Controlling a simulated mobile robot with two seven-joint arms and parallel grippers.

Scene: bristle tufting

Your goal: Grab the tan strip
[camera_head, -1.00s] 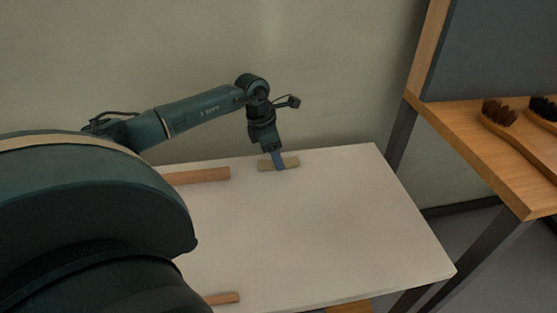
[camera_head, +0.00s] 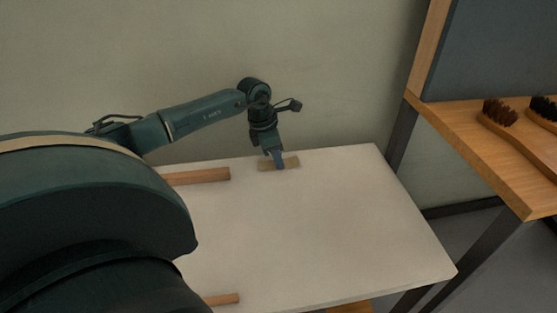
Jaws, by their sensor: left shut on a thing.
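The tan strip (camera_head: 291,163) is a short, flat piece near the back edge of the white table (camera_head: 330,220). My left gripper (camera_head: 278,162) comes down on it from above, with blue fingers at the strip's middle. The left gripper is shut on the strip, and its fingers hide part of it. The strip appears to be at table height; I cannot tell whether it is lifted. My right gripper is not in view.
A brown wooden bar (camera_head: 203,176) lies left of the strip, and another (camera_head: 222,298) is at the table's front. A wooden shelf (camera_head: 475,140) on the right holds brushes (camera_head: 500,112). The table's middle and right are clear.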

